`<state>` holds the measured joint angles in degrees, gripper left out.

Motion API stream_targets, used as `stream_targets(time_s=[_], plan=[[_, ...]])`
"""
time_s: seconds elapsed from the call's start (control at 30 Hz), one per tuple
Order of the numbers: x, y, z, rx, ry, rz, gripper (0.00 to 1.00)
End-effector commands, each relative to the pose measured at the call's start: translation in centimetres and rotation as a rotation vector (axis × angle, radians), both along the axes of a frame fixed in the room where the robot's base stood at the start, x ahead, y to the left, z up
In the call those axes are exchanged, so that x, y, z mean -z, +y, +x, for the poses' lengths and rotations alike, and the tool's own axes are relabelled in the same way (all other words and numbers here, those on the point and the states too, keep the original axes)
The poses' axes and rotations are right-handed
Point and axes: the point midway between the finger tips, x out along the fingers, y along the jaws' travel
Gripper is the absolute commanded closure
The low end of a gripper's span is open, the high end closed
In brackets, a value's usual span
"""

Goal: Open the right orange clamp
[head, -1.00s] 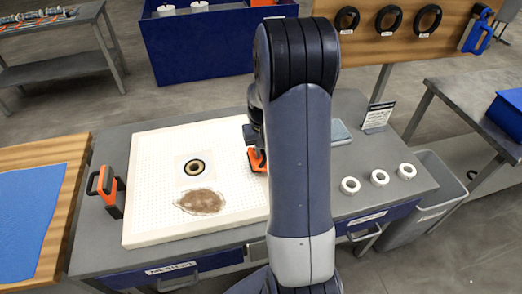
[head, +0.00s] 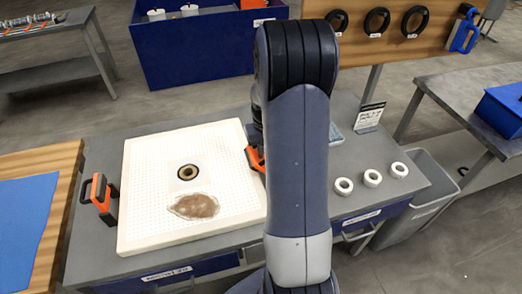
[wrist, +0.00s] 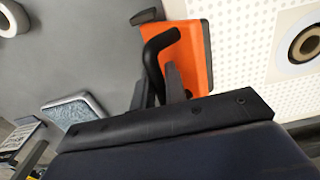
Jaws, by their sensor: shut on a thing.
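The right orange clamp (wrist: 200,50) fills the upper middle of the wrist view, with a bent black handle (wrist: 157,45). My gripper (wrist: 158,85) is shut on that black handle, which runs down between the two grey fingers. In the head view, only a small part of the right clamp (head: 254,159) shows at the right edge of the white perforated plate (head: 140,190). My arm hides the rest of it and my gripper there. The left orange clamp (head: 103,200), with a black handle, stands at the plate's left edge.
A brown patch (head: 195,206) lies on the plate below a dark ring (head: 187,172). Several white rings (head: 372,177) sit on the grey table to the right. A small tray (wrist: 75,108) and a sign (head: 368,117) stand behind my arm.

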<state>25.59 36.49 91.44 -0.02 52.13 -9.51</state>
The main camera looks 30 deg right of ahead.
Motion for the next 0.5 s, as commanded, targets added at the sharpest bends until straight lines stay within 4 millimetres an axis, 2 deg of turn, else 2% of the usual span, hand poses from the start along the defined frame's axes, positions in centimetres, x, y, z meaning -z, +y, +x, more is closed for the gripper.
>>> stream_targets(time_s=[0.5], plan=[[-0.13, -0.91, -0.23, 0.001, 0.000, 0.000, 0.95]])
